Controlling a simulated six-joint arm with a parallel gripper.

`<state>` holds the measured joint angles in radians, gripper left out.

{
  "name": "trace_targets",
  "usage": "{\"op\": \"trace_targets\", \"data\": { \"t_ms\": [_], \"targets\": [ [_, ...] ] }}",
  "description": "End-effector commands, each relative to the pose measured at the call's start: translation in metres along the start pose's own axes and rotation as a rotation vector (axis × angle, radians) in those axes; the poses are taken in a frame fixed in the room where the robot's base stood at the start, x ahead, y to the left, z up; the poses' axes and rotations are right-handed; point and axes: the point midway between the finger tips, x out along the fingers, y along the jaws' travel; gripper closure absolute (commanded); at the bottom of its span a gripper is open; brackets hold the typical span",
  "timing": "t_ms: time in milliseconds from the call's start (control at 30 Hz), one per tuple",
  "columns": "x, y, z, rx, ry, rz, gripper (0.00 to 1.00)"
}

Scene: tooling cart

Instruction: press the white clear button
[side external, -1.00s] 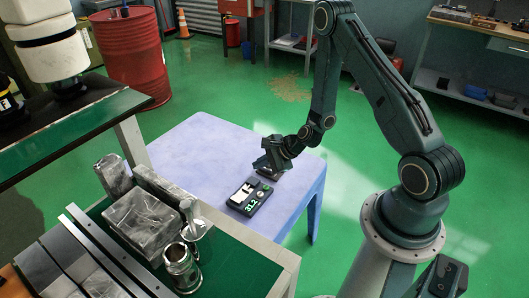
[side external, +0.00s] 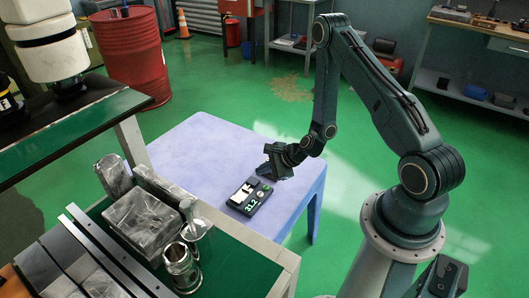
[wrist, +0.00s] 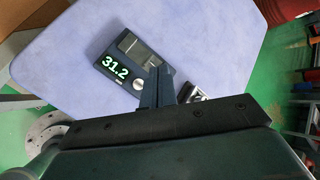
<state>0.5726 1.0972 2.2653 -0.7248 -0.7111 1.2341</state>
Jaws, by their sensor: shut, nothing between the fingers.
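A dark device (side external: 238,208) with a lit display lies on the pale lavender table (side external: 190,150). The wrist view shows the device (wrist: 103,82) with green digits reading 31.2. A round white button (wrist: 138,84) is on its face, below and right of the digits.
A small dark and white item (wrist: 190,92) is partly hidden behind my fingers. A green-topped cart (side external: 235,262) with metal parts stands in front of the table. A red drum (side external: 133,60) stands behind. The table's left and back areas are clear.

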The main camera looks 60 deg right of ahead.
Motion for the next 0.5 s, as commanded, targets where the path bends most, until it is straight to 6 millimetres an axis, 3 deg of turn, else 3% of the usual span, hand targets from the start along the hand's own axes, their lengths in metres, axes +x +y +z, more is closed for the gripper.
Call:
{"op": "trace_targets", "data": {
  "t_ms": [500],
  "targets": [
    [0.034, 0.026, -0.025, 0.001, 0.001, 0.001, 1.00]
  ]
}}
